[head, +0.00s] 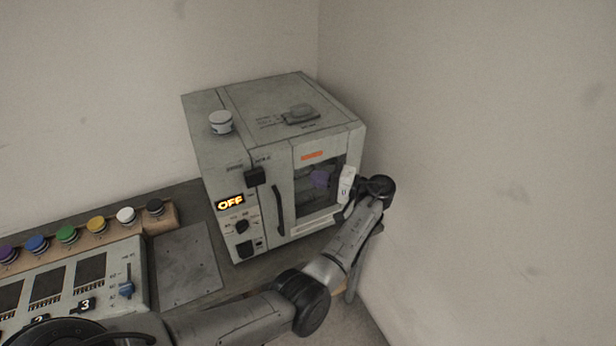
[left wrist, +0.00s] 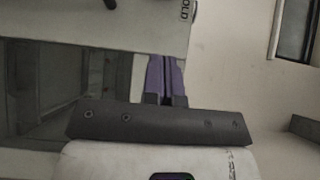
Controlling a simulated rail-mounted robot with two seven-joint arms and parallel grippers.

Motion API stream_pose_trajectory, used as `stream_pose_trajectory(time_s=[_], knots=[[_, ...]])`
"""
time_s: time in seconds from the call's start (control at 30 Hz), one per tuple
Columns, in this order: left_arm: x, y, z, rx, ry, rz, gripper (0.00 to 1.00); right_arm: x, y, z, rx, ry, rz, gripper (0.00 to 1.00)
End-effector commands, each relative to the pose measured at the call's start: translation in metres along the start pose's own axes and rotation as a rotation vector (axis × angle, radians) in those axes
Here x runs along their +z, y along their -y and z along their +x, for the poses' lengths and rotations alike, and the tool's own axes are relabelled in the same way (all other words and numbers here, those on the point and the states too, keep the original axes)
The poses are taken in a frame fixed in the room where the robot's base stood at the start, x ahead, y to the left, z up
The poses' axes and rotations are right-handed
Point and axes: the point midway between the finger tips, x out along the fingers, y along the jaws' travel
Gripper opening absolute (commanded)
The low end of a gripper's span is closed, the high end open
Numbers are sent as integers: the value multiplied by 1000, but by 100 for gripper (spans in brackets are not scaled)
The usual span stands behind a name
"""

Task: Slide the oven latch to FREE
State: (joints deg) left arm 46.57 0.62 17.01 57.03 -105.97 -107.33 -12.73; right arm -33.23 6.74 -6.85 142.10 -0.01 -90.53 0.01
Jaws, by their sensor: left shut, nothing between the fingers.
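The grey oven (head: 215,160) stands in the corner. A black block (head: 255,177), which looks like the latch, sits high on its front beneath two small labels, nearer the right one. The labels are too small to read surely here. My left gripper (head: 319,179) has purple fingers, shut and empty, before the oven door window, to the right of the block. In the left wrist view its closed fingers (left wrist: 167,60) point at the pale oven front (left wrist: 80,22). A partly cut-off label (left wrist: 186,10) there reads "OLD". My right gripper is not in view.
A dark vertical door handle (head: 278,210) stands left of the window. A white knob (head: 221,122) and grey piece (head: 301,113) are on top of the oven. The display (head: 230,203) reads OFF. A console (head: 100,275) and coloured knobs are at left; the wall is close at right.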

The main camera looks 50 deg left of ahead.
Motion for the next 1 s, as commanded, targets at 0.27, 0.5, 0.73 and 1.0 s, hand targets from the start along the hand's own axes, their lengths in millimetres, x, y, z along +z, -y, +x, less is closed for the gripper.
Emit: stream_pose_trajectory(time_s=[0.27,0.5,0.73,1.0], knots=[[1,3,54,-1,3,1,0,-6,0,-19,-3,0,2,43],[8,2,89,0,1,0,0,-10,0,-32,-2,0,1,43],[23,1,104,0,1,1,0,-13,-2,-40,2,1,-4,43],[29,0,110,0,0,1,0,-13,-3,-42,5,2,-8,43]])
